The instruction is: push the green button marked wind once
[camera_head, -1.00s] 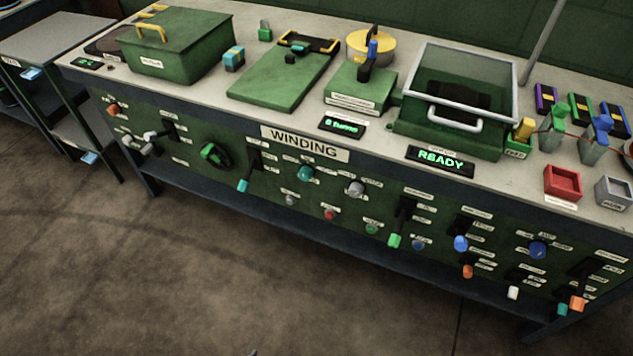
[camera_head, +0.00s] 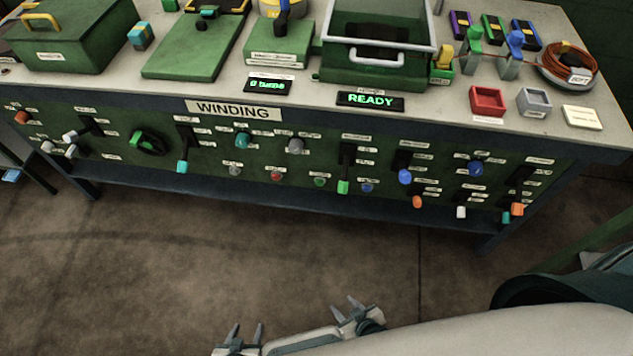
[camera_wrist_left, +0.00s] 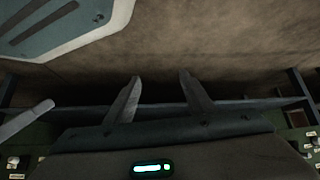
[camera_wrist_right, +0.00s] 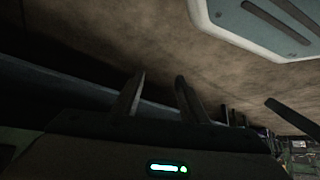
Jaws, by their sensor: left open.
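A small round green button (camera_head: 320,182) is on the sloped green front panel, right of a red button (camera_head: 276,176). Its label is too small to read. A green-tipped lever (camera_head: 343,186) is close to its right. My left gripper (camera_head: 245,327) is low in the head view, in front of the bench and well clear of the panel, with its fingers apart and empty. My right gripper (camera_head: 346,302) is to its right, also away from the panel. In the right wrist view its fingers (camera_wrist_right: 158,92) are apart with nothing between them.
The panel carries a WINDING sign (camera_head: 234,109), a blue button (camera_head: 367,187), and several knobs and levers. A READY display (camera_head: 370,100) and a turns display (camera_head: 268,85) are lit green. Open floor lies in front.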

